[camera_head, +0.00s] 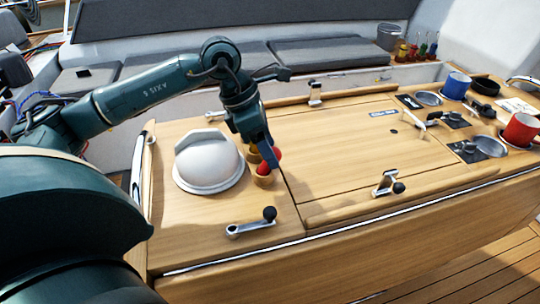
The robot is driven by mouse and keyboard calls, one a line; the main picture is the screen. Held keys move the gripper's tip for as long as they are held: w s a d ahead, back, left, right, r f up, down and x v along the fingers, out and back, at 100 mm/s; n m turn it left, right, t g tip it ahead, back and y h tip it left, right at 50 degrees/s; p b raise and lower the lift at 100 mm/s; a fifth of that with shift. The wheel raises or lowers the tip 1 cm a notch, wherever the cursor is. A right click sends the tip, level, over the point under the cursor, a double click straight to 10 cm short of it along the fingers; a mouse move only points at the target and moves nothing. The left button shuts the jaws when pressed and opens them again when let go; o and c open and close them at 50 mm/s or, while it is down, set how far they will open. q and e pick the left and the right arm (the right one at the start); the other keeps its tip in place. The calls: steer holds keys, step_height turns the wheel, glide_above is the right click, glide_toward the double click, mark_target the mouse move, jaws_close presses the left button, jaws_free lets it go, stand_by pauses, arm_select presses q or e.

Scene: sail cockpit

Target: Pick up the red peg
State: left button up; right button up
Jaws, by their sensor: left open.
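The red peg (273,155) stands on the wooden table top, beside the white dome, with a rounded red top and a tan wooden part below it. My left gripper (263,146) points down right at the red peg, with its fingers at the peg's top and partly covering it. The left gripper is open. I cannot tell whether its fingers touch the peg. A yellowish piece (254,155) shows just behind the fingers, mostly hidden. My right gripper is not in view.
The white dome (207,165) stands close left of the peg. A winch handle (252,223) lies in front, and another handle (388,184) sits to the right. A blue mug (456,86) and a red mug (521,129) stand far right.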

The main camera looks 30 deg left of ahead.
arm_select(q)
steer(key=shift+x, duration=1.45)
steer(key=shift+w, duration=0.1)
steer(key=shift+r, duration=0.1)
steer(key=shift+c, duration=0.4)
steer(key=c, duration=0.9)
